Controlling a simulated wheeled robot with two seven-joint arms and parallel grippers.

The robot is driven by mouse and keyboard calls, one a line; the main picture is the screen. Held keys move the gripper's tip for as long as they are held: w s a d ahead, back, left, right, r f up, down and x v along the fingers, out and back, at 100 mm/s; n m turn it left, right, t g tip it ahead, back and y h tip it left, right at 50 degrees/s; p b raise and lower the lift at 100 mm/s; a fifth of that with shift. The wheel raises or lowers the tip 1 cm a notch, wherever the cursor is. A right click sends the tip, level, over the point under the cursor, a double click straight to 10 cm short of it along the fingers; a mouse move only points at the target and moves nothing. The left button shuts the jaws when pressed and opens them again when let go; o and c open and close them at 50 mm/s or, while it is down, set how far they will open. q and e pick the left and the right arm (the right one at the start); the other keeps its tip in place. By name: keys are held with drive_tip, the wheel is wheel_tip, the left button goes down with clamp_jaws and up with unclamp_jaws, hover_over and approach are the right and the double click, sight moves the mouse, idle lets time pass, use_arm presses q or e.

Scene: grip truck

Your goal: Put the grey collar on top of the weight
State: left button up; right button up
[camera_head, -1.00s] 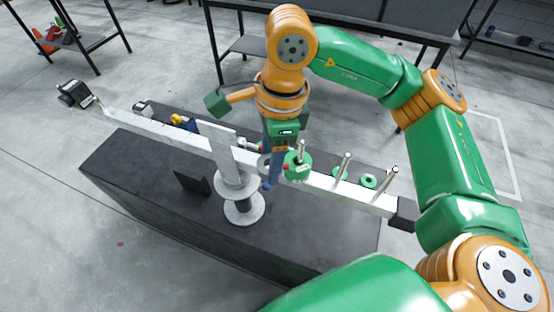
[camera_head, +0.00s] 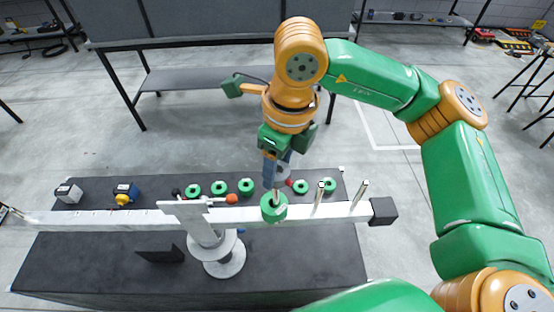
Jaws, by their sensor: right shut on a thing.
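A green weight (camera_head: 274,212) sits on the white balance beam (camera_head: 120,219), right of its pivot. My right gripper (camera_head: 275,183) points down just above and behind this weight. Its bluish fingers are shut on a small grey thing (camera_head: 284,171), which looks like the grey collar but is mostly hidden by the fingers. I cannot tell whether the collar is around the weight's peg, or whether it touches the weight. My left gripper is not in view.
Two bare upright pegs (camera_head: 359,193) rise from the beam to the right, near its dark end block (camera_head: 383,211). Several loose green rings (camera_head: 246,186) lie on the dark table (camera_head: 310,262) behind the beam. A red-tipped rod (camera_head: 231,198) is near the pivot.

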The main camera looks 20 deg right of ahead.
sight(277, 194)
wheel_tip(277, 194, down, 2)
drive_tip(key=shift+a+f+b, duration=0.1)
drive_tip(key=shift+a+b, duration=0.05)
drive_tip(key=shift+b, duration=0.4)
drive_tip(key=shift+f+b, duration=0.65)
drive_tip(key=shift+f, duration=0.5)
wheel_tip(277, 194, down, 5)
drive_tip(key=b, duration=0.5)
drive_tip(key=shift+f+b, duration=0.15)
drive_tip(key=shift+b, duration=0.2)
drive_tip(key=o, duration=1)
drive_tip(key=shift+o, duration=0.2)
wheel_tip(277, 194, up, 7)
drive_tip(key=b, duration=0.1)
drive_tip(key=shift+s+d, duration=0.3)
drive_tip(key=shift+d, duration=0.05)
